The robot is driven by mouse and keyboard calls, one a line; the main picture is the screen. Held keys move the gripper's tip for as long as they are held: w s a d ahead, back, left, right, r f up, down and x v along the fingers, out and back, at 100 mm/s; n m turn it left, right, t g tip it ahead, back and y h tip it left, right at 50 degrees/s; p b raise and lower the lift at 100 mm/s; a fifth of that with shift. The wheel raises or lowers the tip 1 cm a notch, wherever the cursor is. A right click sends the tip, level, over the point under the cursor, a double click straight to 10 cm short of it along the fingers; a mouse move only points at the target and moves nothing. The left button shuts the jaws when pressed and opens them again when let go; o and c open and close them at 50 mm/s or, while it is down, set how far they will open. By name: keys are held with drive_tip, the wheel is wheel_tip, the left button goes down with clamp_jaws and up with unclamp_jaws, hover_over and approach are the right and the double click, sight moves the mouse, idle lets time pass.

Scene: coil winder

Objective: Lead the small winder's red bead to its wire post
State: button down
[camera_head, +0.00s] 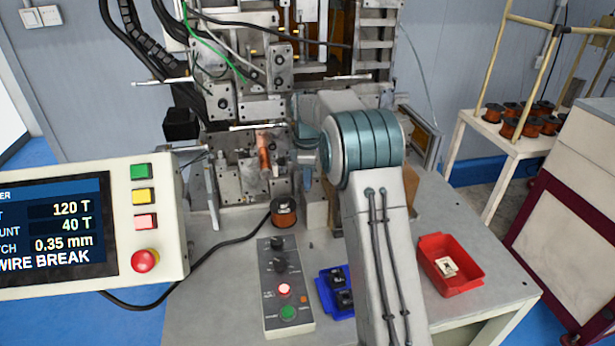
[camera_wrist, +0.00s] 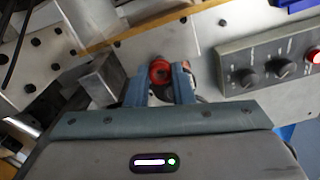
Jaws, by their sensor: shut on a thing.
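In the wrist view, my gripper (camera_wrist: 160,84) has its two blue fingers closed around the red bead (camera_wrist: 160,71), a small red ring with a dark centre. In the head view, my gripper (camera_head: 307,180) is at the front of the small winder (camera_head: 235,175), partly hidden by my arm. The bead cannot be made out in that view. A copper-coloured coil (camera_head: 264,152) is on the winder, left of my gripper. I cannot clearly pick out the wire post in either view.
A copper spool (camera_head: 284,213) stands on the table below my gripper, with the knob box (camera_head: 286,285) in front. A blue tray (camera_head: 323,290) and a red tray (camera_head: 452,240) lie nearby. The display panel (camera_head: 85,230) reads WIRE BREAK.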

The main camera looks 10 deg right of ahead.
drive_tip(key=shift+f, duration=0.2)
drive_tip(key=shift+f+b, duration=0.65)
drive_tip(key=shift+f, duration=0.25)
drive_tip(key=c, duration=1.2)
unclamp_jaws()
drive_tip(key=shift+r, duration=0.15)
wheel_tip(320, 180, up, 14)
drive_tip(key=shift+f+b, duration=0.25)
drive_tip(key=shift+b, duration=0.3)
